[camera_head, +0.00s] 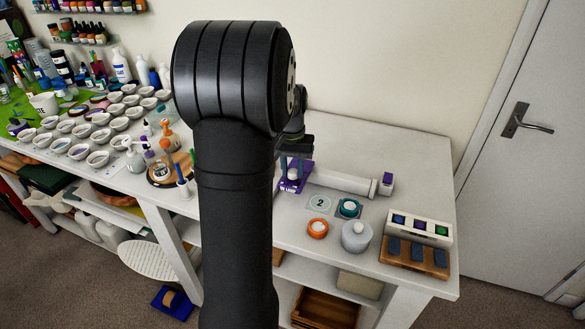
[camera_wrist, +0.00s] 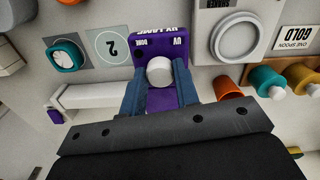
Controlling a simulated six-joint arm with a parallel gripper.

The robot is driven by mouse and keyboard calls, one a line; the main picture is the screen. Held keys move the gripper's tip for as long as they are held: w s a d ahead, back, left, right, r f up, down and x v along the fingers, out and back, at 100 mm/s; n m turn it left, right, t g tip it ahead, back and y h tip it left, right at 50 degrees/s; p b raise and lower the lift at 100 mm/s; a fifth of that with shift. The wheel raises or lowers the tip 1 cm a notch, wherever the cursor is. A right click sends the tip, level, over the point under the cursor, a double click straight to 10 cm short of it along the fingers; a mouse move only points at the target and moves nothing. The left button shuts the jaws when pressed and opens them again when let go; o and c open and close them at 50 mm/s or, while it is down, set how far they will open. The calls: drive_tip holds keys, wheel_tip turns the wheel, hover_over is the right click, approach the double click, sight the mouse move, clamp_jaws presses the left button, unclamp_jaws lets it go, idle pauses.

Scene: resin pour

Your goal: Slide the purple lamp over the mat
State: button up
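The purple lamp (camera_head: 291,186), marked "UV LAMP", stands at the near end of a white rail (camera_head: 342,181). It also shows in the wrist view (camera_wrist: 151,46), with a white round knob (camera_wrist: 160,71) on top. My gripper (camera_wrist: 160,68) has one finger on each side of the knob, with no gap visible. In the head view my arm partly hides the gripper (camera_head: 293,168). Two square mats lie to the right of the lamp: a pale one marked "2" (camera_head: 320,204) and a darker one (camera_head: 340,214) bearing a teal-rimmed round mould (camera_head: 349,207).
A purple block (camera_head: 387,181) stands at the rail's far end. An orange ring-shaped cup (camera_head: 317,228), a grey lidded pot (camera_head: 356,236) and a wooden rack (camera_head: 414,256) stand nearer the table's front edge. Bottles and several cups crowd the left.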

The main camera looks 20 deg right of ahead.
clamp_jaws()
drive_tip(key=s+d, duration=1.2)
drive_tip(key=shift+s+d, duration=0.15)
drive_tip(key=shift+d, duration=0.05)
drive_tip(key=o, duration=1)
unclamp_jaws()
drive_tip(key=shift+c, duration=0.2)
wheel_tip(320, 180, up, 18)
drive_tip(key=shift+a+f, duration=0.2)
drive_tip(key=shift+f, duration=0.05)
drive_tip(key=shift+f, duration=0.1)
wheel_tip(320, 180, down, 17)
drive_tip(key=shift+d+f, duration=0.15)
drive_tip(key=shift+f, duration=0.05)
